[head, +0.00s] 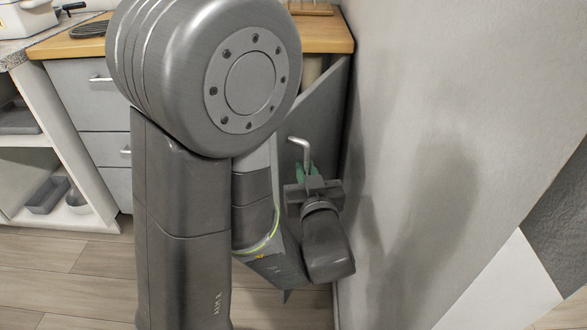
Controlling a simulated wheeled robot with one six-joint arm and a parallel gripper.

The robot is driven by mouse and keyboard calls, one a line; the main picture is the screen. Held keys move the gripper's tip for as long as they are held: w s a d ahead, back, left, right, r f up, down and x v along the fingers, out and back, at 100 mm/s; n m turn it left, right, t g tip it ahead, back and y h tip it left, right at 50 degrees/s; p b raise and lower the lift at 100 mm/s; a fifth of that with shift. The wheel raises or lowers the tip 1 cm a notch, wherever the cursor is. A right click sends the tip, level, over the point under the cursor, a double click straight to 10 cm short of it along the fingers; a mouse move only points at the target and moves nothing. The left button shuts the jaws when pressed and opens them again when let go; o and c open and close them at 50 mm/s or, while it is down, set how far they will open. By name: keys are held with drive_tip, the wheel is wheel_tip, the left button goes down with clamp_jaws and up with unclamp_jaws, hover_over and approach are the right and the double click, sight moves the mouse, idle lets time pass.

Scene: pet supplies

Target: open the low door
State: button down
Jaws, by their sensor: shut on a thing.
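The low door (325,115) is a grey panel under the wooden counter, close to the wall on the right. It stands swung outward, its top edge slanting away from the cabinet front. A bent metal handle (299,141) sticks out from its face. My gripper (307,172), with green at its fingertips, is low in front of the door and shut on the lower part of the handle. The fingertips partly hide the grip. My own arm covers the door's left part and much of the cabinet opening.
The grey wall (430,150) rises close to the right of my gripper. A wooden counter (325,33) runs above the door. Grey drawers (85,95) and open white shelves (25,165) stand at the left. Wood floor (65,280) is clear at the lower left.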

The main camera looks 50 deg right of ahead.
drive_tip(key=shift+s+d+r, duration=0.1)
drive_tip(key=shift+s+d, duration=0.15)
drive_tip(key=shift+s, duration=0.15)
drive_tip(key=c, duration=1.6)
unclamp_jaws()
drive_tip(key=shift+o, duration=0.2)
drive_tip(key=p+v, duration=0.2)
drive_tip(key=v, duration=1.2)
drive_tip(key=shift+w+d, duration=0.15)
drive_tip(key=shift+w, duration=0.05)
